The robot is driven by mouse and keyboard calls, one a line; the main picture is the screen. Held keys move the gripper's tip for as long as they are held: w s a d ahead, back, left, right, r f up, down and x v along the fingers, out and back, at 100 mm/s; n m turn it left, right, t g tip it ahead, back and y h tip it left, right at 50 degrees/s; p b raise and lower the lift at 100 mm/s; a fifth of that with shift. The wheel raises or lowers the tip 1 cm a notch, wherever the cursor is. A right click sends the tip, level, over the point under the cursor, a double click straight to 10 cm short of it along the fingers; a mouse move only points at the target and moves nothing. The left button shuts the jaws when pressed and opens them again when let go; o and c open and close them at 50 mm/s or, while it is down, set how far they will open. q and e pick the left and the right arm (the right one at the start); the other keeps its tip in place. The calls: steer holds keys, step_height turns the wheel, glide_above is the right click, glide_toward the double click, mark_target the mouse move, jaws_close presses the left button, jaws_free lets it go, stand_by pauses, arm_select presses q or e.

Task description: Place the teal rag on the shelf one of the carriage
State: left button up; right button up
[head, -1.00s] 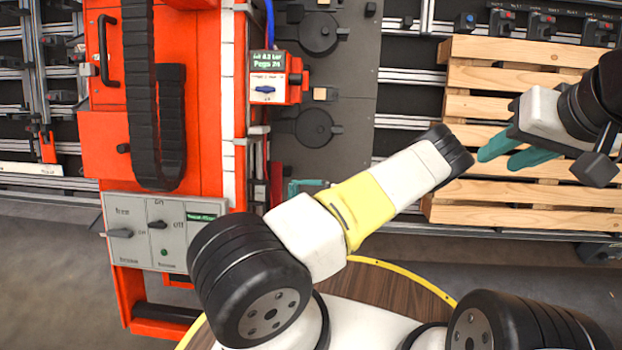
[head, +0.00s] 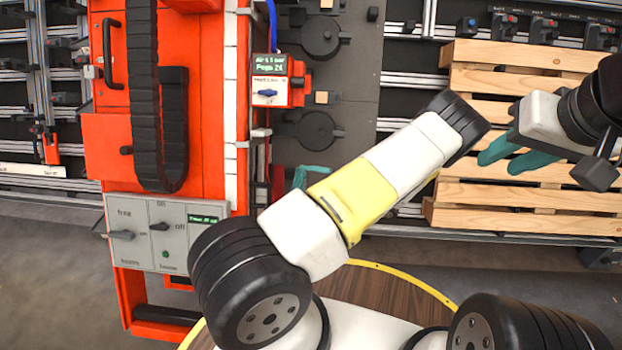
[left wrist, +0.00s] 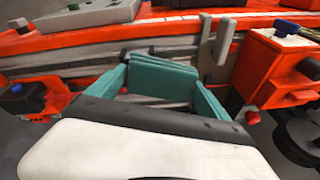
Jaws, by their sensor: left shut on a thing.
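My left gripper (left wrist: 163,85) has teal fingers and is shut on a teal rag (left wrist: 163,72), a folded slab between them in the left wrist view. In the head view the left gripper (head: 313,177) is mostly hidden behind my yellow-banded arm, with only a bit of teal showing beside the orange frame. I cannot make out the rag there. My right gripper (head: 515,157) has two teal fingers apart, with nothing seen between them, in front of the wooden pallet. An orange structure (head: 205,130) stands at the left; I cannot tell which part is shelf one.
The orange body and grey rails also lie close ahead of the left gripper in the left wrist view. A grey switch panel (head: 160,233) is at the lower left. A wooden pallet (head: 480,105) stands at the right. A small red control box (head: 280,80) is beside the dark plate.

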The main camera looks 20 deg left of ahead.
arm_select(q)
steer(key=w+d+r+m+t+h, duration=0.3)
steer(key=d+r+m+t+h, duration=0.5)
steer(key=r+m+t, duration=0.3)
steer(key=shift+w+d+m+t+h, duration=0.25)
steer(key=shift+d+m+t+h, duration=0.25)
steer(key=shift+t, duration=1.2)
